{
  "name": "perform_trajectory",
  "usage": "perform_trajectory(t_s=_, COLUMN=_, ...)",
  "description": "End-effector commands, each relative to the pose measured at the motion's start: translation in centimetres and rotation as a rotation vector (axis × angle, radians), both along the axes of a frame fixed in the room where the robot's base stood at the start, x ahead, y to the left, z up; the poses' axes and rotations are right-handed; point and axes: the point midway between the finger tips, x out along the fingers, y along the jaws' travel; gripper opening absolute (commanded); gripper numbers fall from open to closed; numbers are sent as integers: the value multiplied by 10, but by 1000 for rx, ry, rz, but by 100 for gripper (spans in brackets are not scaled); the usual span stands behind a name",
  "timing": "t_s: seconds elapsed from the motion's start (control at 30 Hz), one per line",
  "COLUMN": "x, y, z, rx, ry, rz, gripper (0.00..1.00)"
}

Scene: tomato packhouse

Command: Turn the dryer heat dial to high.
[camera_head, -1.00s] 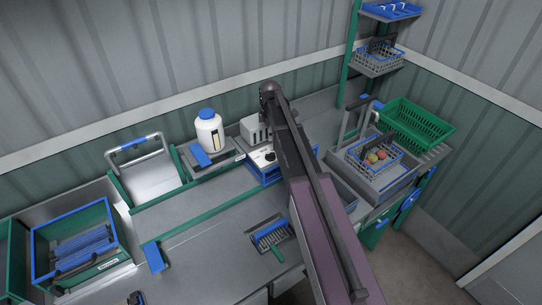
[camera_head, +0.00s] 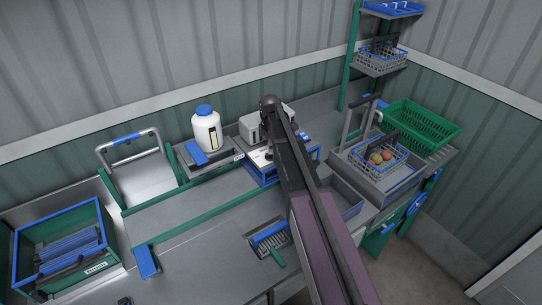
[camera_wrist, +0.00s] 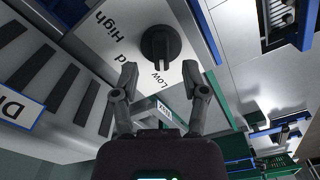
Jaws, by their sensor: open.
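The dryer heat dial (camera_wrist: 160,45) is a round black knob with a raised grip bar, on a white panel (camera_wrist: 103,30) in the wrist view. The panel is printed "High" and "Low", with another label partly cut off between them. My gripper (camera_wrist: 159,73) is open, its two dark fingertips apart on either side just short of the dial, and nothing is between them. In the head view the dryer's white panel with blue edging (camera_head: 258,162) shows left of my arm, which hides my gripper.
A white bottle with blue cap (camera_head: 206,130) stands left of the dryer. A brush (camera_head: 270,240) lies at the bench front. A wire basket of tomatoes (camera_head: 372,150) and a green crate (camera_head: 420,128) are right. The bench left of the brush is mostly clear.

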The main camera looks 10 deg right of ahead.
Motion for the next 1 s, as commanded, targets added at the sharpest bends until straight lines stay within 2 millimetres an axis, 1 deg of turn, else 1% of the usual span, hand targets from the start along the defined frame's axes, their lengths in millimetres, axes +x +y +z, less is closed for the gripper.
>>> perform_trajectory(t_s=0.03, x=0, y=0, z=-8, rx=0, ry=0, rz=0, gripper=57)
perform_trajectory(t_s=0.3, x=0, y=0, z=-23, rx=0, ry=0, rz=0, gripper=57)
perform_trajectory(t_s=0.47, x=0, y=0, z=-26, rx=0, ry=0, rz=0, gripper=57)
perform_trajectory(t_s=0.83, x=0, y=0, z=-26, rx=0, ry=0, rz=0, gripper=57)
perform_trajectory(t_s=0.87, x=0, y=0, z=-26, rx=0, ry=0, rz=0, gripper=48)
perform_trajectory(t_s=0.9, x=0, y=0, z=-26, rx=0, ry=0, rz=0, gripper=36)
perform_trajectory(t_s=0.97, x=0, y=0, z=-26, rx=0, ry=0, rz=0, gripper=18)
perform_trajectory(t_s=1.0, x=0, y=0, z=-26, rx=0, ry=0, rz=0, gripper=7)
